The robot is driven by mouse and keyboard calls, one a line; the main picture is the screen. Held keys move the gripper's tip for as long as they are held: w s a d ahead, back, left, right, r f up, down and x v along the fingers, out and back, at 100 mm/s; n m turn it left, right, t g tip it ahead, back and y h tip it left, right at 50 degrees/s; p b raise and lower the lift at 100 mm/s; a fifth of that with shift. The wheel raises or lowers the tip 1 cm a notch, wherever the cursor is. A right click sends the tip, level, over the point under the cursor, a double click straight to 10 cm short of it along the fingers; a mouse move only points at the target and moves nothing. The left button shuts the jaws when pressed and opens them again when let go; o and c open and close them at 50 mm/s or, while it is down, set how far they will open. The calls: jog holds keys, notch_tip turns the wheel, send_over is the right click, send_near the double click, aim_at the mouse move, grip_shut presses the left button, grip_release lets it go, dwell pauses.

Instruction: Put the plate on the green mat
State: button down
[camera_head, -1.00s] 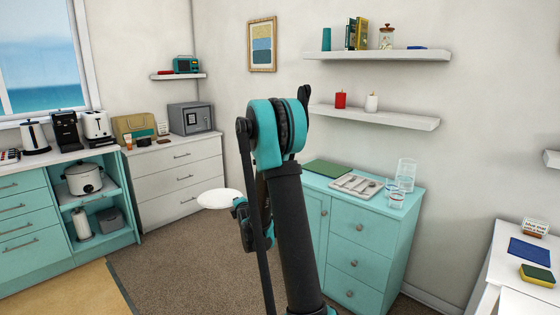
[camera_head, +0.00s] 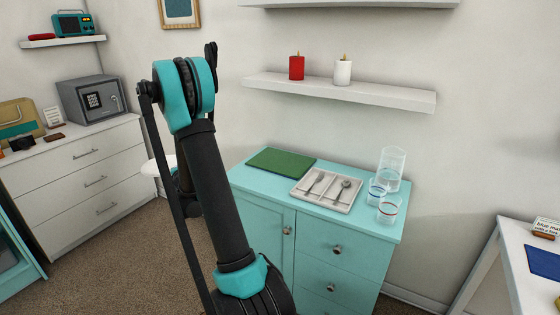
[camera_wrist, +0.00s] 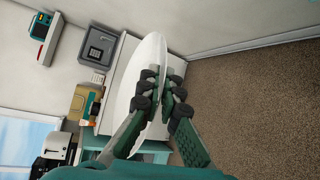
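The white plate (camera_wrist: 150,75) is held edge-on in my gripper (camera_wrist: 162,92), whose fingers are shut on its rim in the wrist view. In the head view only a part of the plate (camera_head: 152,168) shows, behind my arm and left of the teal cabinet; the gripper is mostly hidden there. The green mat (camera_head: 281,163) lies flat and bare on the back left of the teal cabinet top. The plate is apart from the mat, out to its left.
On the teal cabinet (camera_head: 237,179), a cutlery tray (camera_head: 327,207) sits right of the mat, with glasses (camera_head: 390,168) at the right end. A shelf with red and white candles (camera_head: 343,70) hangs above. A white drawer unit (camera_head: 92,180) with a safe (camera_head: 92,100) stands left.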

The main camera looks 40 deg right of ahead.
jog(key=d+m+g+h, duration=0.1)
jog(key=d+m+h, duration=0.15)
jog(key=d, duration=0.55)
notch_tip(320, 180, up, 14)
jog(key=m+g+h, duration=0.9)
jog(key=m+g, duration=0.2)
jog(key=g, duration=0.1)
send_over(269, 176)
notch_tip(269, 176, down, 20)
jog(key=shift+r, duration=0.25)
jog(key=c, duration=2)
grip_release()
jog(key=shift+r, duration=0.1)
jog(key=v, duration=1.2)
jog(key=shift+s, duration=0.1)
jog(key=s+a+f+m+t+y, duration=0.1)
jog(key=s+a+m+y, duration=0.1)
jog(key=s+a+y, duration=0.5)
jog(key=s+a+f+m+t+y, duration=0.1)
jog(key=s+a+y, duration=0.7)
jog(key=s+a, duration=1)
jog(key=a+f+m, duration=0.1)
jog(key=a+m, duration=0.1)
jog(key=a, duration=0.5)
jog(key=shift+s+t, duration=0.3)
jog(key=shift+s, duration=0.05)
